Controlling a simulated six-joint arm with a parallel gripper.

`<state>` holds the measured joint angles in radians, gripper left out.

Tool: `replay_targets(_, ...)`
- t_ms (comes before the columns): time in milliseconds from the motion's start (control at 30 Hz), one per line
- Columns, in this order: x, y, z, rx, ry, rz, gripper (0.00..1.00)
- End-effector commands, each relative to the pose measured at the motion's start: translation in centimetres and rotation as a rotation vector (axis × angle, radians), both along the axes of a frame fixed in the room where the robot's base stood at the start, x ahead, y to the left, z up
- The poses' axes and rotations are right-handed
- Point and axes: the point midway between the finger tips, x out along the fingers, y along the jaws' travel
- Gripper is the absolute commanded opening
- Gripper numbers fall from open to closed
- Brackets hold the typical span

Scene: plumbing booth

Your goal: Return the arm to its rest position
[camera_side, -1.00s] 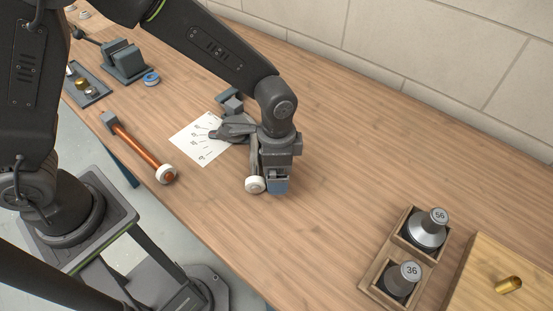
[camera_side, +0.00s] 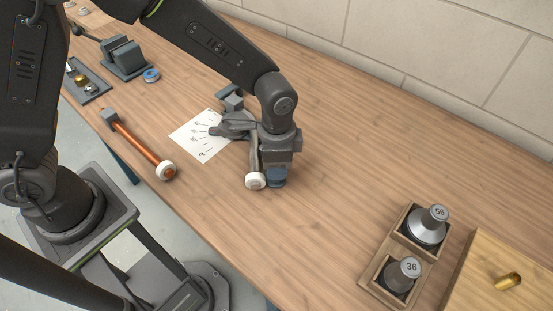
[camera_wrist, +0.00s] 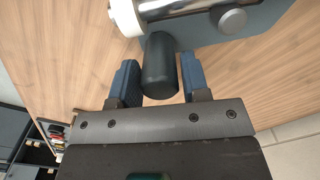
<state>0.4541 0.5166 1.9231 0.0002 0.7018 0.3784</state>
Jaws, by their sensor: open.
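My gripper (camera_side: 277,178) is low over the middle of the bench in the side view. In the wrist view its two blue-padded fingers (camera_wrist: 160,80) are apart, one on each side of a dark rounded handle (camera_wrist: 160,68), with gaps showing. The handle belongs to a grey device (camera_side: 235,127) with a metal bar (camera_wrist: 180,8) and a white round end (camera_side: 256,181). The arm partly hides this device in the side view. It stands on the bench beside a printed paper sheet (camera_side: 198,142).
A copper pipe (camera_side: 138,145) with a white end lies to the left. A wooden holder (camera_side: 372,280) with weights marked 56 and 36 stands at right, near a board (camera_side: 470,290) with a brass fitting (camera_side: 507,281). The wall (camera_side: 450,55) runs behind. The bench between gripper and holder is clear.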

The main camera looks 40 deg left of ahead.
Motion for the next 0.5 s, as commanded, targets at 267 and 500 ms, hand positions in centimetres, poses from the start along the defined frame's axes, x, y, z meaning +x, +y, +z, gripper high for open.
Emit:
replay_targets(267, 0.6, -0.1, 0.0, 0.000, 0.000, 0.034, 0.43)
replay_targets(500, 1.5, -0.3, 0.0, 0.000, 0.000, 0.086, 0.43)
